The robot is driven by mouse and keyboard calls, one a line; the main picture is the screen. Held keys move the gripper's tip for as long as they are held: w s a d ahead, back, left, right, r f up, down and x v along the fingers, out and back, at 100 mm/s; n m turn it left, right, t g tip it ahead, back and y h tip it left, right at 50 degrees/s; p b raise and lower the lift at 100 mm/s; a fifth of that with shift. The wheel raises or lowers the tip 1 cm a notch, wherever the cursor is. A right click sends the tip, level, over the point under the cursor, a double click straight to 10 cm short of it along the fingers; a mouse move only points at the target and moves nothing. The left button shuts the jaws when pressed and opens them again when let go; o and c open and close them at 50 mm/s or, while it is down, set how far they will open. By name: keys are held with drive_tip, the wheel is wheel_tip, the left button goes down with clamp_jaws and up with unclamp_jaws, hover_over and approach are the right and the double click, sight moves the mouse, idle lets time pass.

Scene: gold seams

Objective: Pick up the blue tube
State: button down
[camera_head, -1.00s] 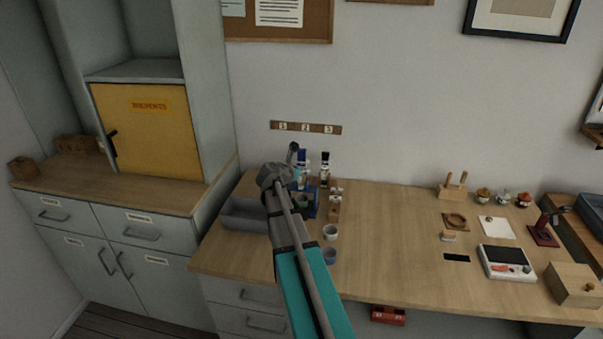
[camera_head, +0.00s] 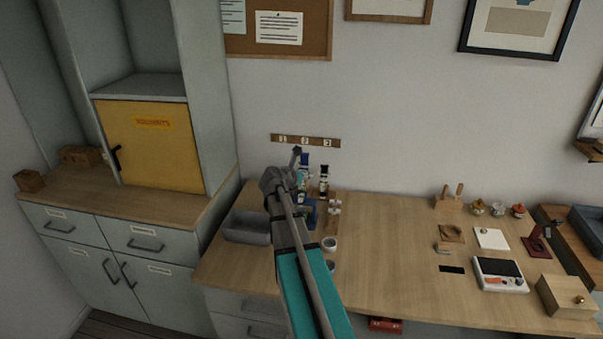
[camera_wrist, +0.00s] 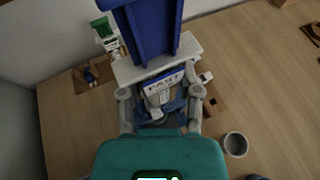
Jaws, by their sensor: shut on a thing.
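The blue tube, with a blue cap (camera_wrist: 150,28), white collar and lettered label, fills the upper middle of the wrist view. In the head view it shows upright just right of my wrist, its dark blue cap (camera_head: 304,158) on top. My gripper (camera_wrist: 160,98) is shut on its labelled body, with one grey finger on each side. My own arm hides much of the hold in the head view. The tube's lower end is hard to make out.
A second tube with a dark cap (camera_head: 324,169) stands close to the right. A blue stand (camera_head: 310,213) is below, with a grey tray (camera_head: 246,228) to the left and a small grey cup (camera_head: 329,244) to the right. The middle of the bench is clear.

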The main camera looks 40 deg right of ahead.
drive_tip(key=s+r+p, duration=0.6)
drive_tip(key=s+r, duration=0.1)
drive_tip(key=s, duration=0.5)
drive_tip(key=shift+a+r+p, duration=0.3)
drive_tip(key=shift+a+p, duration=0.05)
drive_tip(key=shift+a, duration=0.1)
